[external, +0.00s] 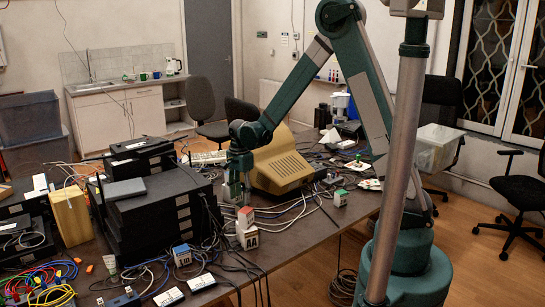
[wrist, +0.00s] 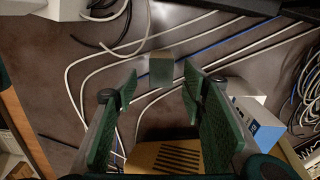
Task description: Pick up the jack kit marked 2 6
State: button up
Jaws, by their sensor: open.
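Several small box-shaped kits are on the table, and I cannot read "2 6" on any of them. In the external view, a red-topped box (external: 245,216) is close to a white box marked AA (external: 248,238). A blue-and-white box (external: 182,255) is near the front edge, and a green-and-white box (external: 341,198) is farther right. My gripper (external: 234,190) hangs above the table beside the black equipment stack. In the wrist view my gripper (wrist: 160,84) is open and empty, with a small dull-green block (wrist: 161,68) in line with the gap, apart from the fingers.
A black equipment stack (external: 160,215) stands left of my gripper, and a tan vented monitor (external: 283,165) stands to its right. Loose cables (external: 290,213) lie around the boxes. A white box with blue print (wrist: 255,120) is right of my fingers in the wrist view.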

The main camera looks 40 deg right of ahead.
aim_at(242, 203)
jog(key=shift+f, duration=1)
jog(key=shift+f, duration=0.1)
jog(key=shift+w+d+f+b, duration=0.1)
jog(key=shift+f+b, duration=0.3)
jog(key=shift+f, duration=0.85)
jog(key=shift+w+f+b, duration=0.1)
jog(key=shift+f+b, duration=0.3)
jog(key=shift+f, duration=0.85)
jog(key=c, duration=1)
